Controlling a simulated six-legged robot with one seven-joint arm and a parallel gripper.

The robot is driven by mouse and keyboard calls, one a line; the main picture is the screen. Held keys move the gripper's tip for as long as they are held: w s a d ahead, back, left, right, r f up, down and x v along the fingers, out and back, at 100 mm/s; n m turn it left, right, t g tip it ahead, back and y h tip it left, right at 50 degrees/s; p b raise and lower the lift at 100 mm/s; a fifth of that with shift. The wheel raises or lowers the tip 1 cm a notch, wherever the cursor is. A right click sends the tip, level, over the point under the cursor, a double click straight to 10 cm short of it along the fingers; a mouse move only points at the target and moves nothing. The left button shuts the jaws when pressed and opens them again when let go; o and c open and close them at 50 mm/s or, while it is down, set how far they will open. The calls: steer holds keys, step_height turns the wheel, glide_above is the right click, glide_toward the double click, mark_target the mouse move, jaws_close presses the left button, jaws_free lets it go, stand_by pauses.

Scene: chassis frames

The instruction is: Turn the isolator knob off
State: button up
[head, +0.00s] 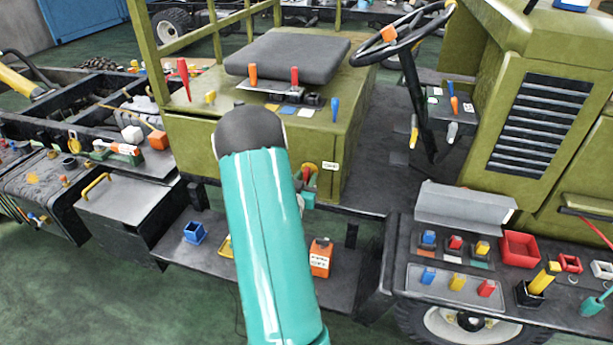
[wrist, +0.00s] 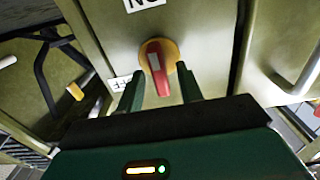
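The isolator knob (wrist: 158,75) is a red handle on a round yellow base, mounted on the olive panel. In the wrist view its handle points nearly straight down the picture, leaning slightly. My gripper (wrist: 160,70) is open, with one dark green finger on each side of the knob and a visible gap to the handle. In the head view the knob (head: 307,167) shows small on the seat box's front, just right of my teal arm. Most of my gripper is hidden behind the arm there.
White labels (wrist: 121,83) are on the panel near the knob. A metal handle (wrist: 306,72) is at the right in the wrist view. Below the box, a step shelf holds an orange container (head: 320,258) and a blue bin (head: 195,232). A steering wheel (head: 402,35) stands to the right.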

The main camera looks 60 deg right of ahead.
steer(key=shift+w+d, duration=0.15)
steer(key=shift+d, duration=0.65)
jaws_close()
